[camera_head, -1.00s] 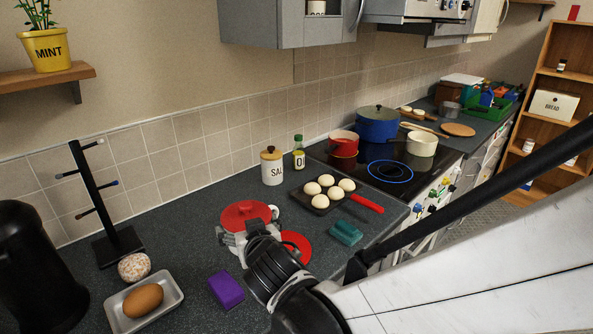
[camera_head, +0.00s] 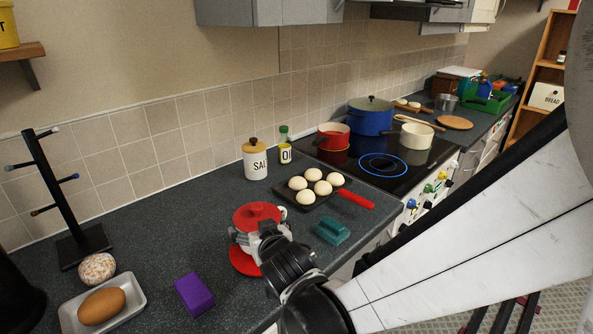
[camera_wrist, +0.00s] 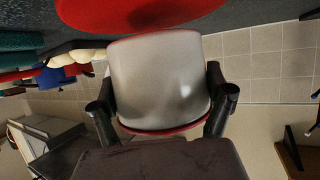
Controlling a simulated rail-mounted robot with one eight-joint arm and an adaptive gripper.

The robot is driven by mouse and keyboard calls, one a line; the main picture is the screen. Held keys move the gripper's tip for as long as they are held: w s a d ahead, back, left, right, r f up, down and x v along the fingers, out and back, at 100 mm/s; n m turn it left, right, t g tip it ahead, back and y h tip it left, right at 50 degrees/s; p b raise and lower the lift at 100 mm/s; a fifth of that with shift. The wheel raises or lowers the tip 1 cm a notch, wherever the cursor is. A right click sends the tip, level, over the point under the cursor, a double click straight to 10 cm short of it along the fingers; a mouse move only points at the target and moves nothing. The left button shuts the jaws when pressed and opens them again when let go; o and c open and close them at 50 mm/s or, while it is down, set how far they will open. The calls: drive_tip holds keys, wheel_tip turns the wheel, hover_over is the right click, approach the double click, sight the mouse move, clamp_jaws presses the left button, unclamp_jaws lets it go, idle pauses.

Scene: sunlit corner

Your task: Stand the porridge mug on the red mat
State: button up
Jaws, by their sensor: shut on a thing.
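The mug looks upright. The round red mat (camera_head: 243,260) lies on the dark counter, partly hidden behind the mug and gripper. In the wrist view the mat (camera_wrist: 140,12) shows just past the mug's base. I cannot tell whether the base touches it.
A purple block (camera_head: 194,294) lies left of my gripper, and a teal block (camera_head: 332,231) to its right. A pan of buns (camera_head: 318,188) with a red handle and the salt jar (camera_head: 256,160) stand behind.

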drive_tip(key=shift+f+b, duration=0.35)
drive_tip(key=shift+f, duration=0.65)
drive_tip(key=shift+f, duration=0.2)
drive_tip(key=o, duration=1.8)
drive_tip(key=shift+c, duration=0.2)
drive_tip(key=shift+r, duration=0.1)
